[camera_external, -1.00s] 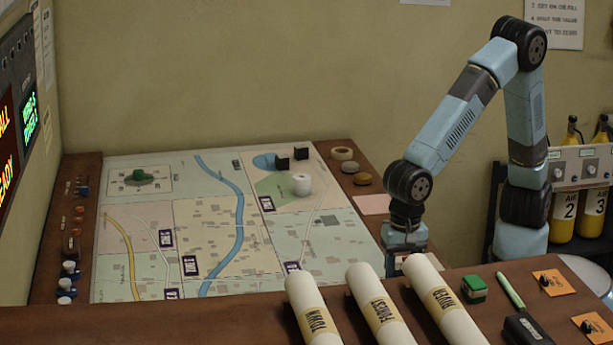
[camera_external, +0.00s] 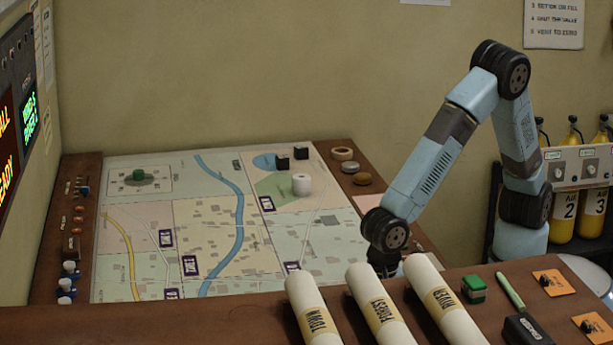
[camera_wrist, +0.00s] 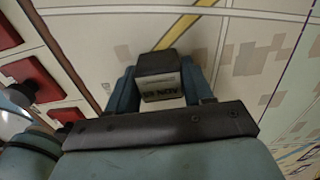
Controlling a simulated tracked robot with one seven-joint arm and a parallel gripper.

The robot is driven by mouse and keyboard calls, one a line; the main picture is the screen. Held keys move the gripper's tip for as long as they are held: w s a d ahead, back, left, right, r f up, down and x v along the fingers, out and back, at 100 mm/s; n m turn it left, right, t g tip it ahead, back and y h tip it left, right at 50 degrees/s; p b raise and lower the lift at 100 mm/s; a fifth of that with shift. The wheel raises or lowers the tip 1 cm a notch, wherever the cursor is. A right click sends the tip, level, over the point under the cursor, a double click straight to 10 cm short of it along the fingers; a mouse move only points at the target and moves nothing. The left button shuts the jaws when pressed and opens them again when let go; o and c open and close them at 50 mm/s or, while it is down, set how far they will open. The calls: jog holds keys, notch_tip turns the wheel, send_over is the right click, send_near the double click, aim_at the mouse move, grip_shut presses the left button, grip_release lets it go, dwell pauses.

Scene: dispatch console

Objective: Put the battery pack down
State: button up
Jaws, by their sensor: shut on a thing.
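The battery pack (camera_wrist: 158,68), a small dark block with a pale lettered label on one side, sits between the two blue fingers of my gripper (camera_wrist: 160,88) in the wrist view. The fingers are shut on its sides. Beneath it is the printed map surface (camera_wrist: 255,50), with a yellow road and grey blocks. I cannot tell whether the pack touches that surface. In the external view, my gripper and the pack are hidden behind the paper rolls at the front; only my wrist shows above them.
Three labelled paper rolls (camera_external: 376,305) lie along the front ledge. A green box (camera_external: 474,290) and a dark case (camera_external: 527,330) are to their right. In the wrist view, red squares (camera_wrist: 68,115) and a black knob (camera_wrist: 35,80) are close on the left. The map table (camera_external: 215,225) has much clear room.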

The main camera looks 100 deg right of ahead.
jog(key=o, duration=1.1)
jog(key=shift+o, duration=0.2)
notch_tip(320, 180, up, 12)
